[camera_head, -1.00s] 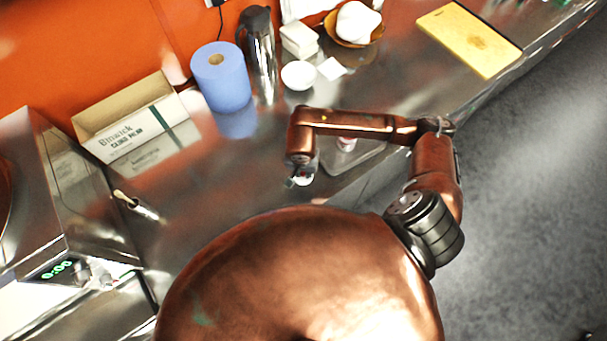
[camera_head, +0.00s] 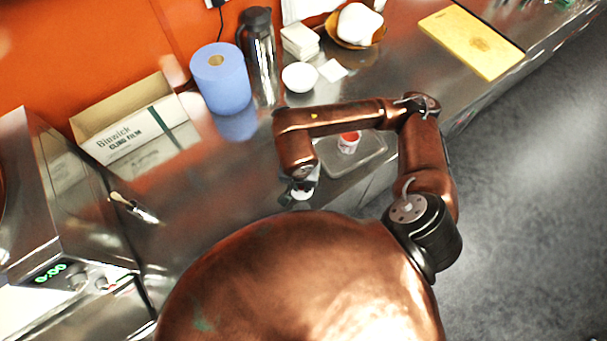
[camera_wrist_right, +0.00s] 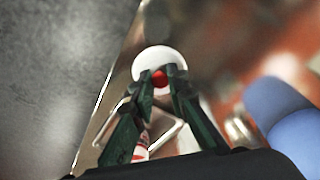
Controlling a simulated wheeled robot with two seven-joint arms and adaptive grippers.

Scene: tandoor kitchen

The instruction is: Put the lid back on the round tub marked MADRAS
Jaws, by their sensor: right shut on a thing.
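My right gripper (camera_head: 298,196) is shut on a round white lid with a red knob (camera_wrist_right: 158,62). In the right wrist view, its fingertips (camera_wrist_right: 160,80) close around the knob, with the white disc beyond them. In the head view the lid is a small pale patch, mostly hidden by the gripper. A small round tub (camera_head: 348,143), red and white, stands on a shallow tray, right of the gripper. Part of it shows in the right wrist view (camera_wrist_right: 141,152) behind a finger. Its lettering is too small to read. My left gripper is not in view.
The tray (camera_head: 372,158) lies near the counter's front edge. Behind are a blue paper roll (camera_head: 221,80), a steel flask (camera_head: 260,55), a white bowl (camera_head: 299,76) and a cling film box (camera_head: 130,125). A brush-like tool (camera_head: 133,207) lies left.

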